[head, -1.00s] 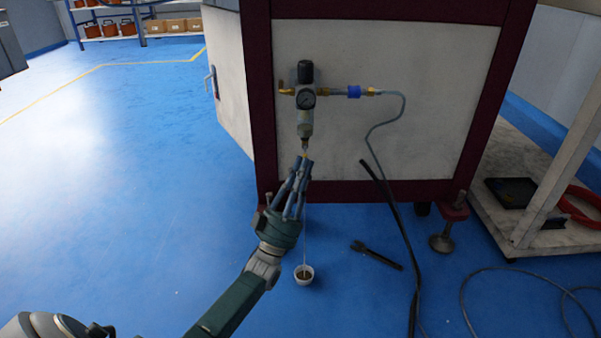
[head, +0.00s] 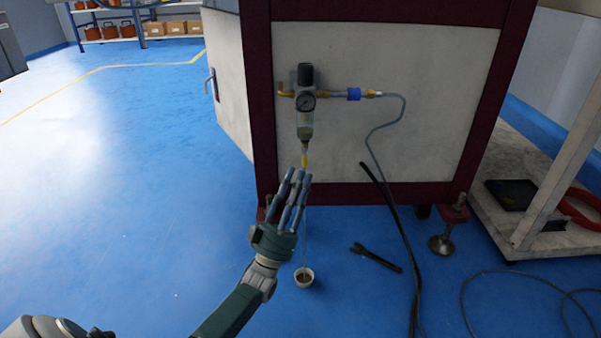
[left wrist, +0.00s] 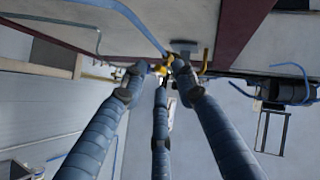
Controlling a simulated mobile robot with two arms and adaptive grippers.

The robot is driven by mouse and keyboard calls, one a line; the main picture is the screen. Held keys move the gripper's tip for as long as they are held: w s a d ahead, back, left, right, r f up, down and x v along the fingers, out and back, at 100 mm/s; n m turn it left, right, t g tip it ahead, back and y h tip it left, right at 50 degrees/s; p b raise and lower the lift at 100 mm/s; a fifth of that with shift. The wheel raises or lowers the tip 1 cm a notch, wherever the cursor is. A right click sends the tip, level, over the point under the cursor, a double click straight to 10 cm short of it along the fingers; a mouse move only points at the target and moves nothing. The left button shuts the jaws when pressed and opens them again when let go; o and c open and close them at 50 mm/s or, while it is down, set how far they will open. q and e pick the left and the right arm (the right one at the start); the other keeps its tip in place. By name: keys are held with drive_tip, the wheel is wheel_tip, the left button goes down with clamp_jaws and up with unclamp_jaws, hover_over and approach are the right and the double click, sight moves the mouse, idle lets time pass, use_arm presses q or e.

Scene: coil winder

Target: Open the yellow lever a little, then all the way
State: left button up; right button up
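The yellow lever (head: 305,159) shows just under the clear bowl of the filter regulator (head: 305,115) on the cabinet side, and looks upright. My left gripper (head: 298,177) is below it, fingers pointing up, fingertips a little apart from the lever. In the left wrist view, the fingertips (left wrist: 159,75) are spread with a gap between them, and yellow parts (left wrist: 157,69) show beyond. I see nothing held. A thin pale line runs down behind my fingers to a small white cup (head: 304,283) on the floor. My right gripper is not in view.
A blue fitting (head: 353,94) and a hose (head: 372,135) run right from the regulator. A black cable (head: 395,210) hangs to the floor. A dark wrench-like tool (head: 376,257) lies right of the cup. A cart (head: 530,220) stands at right. The floor at left is clear.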

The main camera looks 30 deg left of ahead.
use_arm(q)
drive_tip(key=v, duration=0.9)
drive_tip(key=shift+a+f, duration=0.15)
drive_tip(key=shift+s, duration=0.15)
